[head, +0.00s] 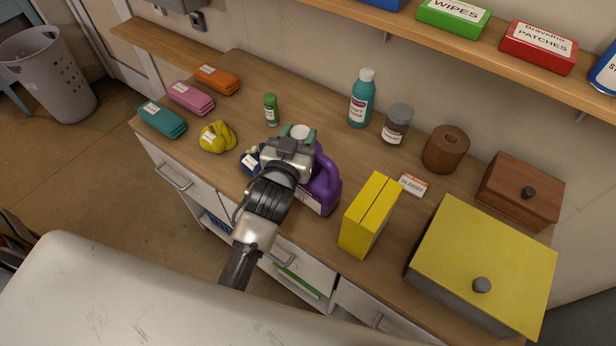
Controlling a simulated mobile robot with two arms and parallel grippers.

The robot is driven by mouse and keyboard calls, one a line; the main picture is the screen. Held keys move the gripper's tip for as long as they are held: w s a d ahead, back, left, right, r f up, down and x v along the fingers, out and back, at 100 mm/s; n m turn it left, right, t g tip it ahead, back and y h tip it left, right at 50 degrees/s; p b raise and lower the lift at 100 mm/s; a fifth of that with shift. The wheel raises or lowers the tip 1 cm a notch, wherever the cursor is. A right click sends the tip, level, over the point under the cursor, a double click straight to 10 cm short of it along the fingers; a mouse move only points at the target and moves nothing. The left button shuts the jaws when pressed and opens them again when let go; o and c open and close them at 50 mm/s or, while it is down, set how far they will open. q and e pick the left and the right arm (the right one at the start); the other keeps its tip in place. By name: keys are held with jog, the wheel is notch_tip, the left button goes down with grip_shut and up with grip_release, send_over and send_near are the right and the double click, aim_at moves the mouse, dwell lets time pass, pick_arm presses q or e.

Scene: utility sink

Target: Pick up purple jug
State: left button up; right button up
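The purple jug (322,184) stands upright on the wooden counter, left of a yellow box. Its handle and right side show; its left part is hidden behind my gripper. My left gripper (299,134) is right over the jug's top, with its fingertips on either side of a round white piece that looks like the jug's cap. I cannot tell whether the fingers press on it or stand apart from it. My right gripper is not in view.
A yellow box (369,216) stands close to the right of the jug. A dark blue item (250,162) and yellow gloves (217,137) lie to the left. A green-capped bottle (271,110) and a teal bottle (362,98) stand behind. A wall shelf (480,52) overhangs the back right.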

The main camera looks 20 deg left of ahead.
pick_arm(q)
grip_shut()
jog(key=shift+r, duration=0.2)
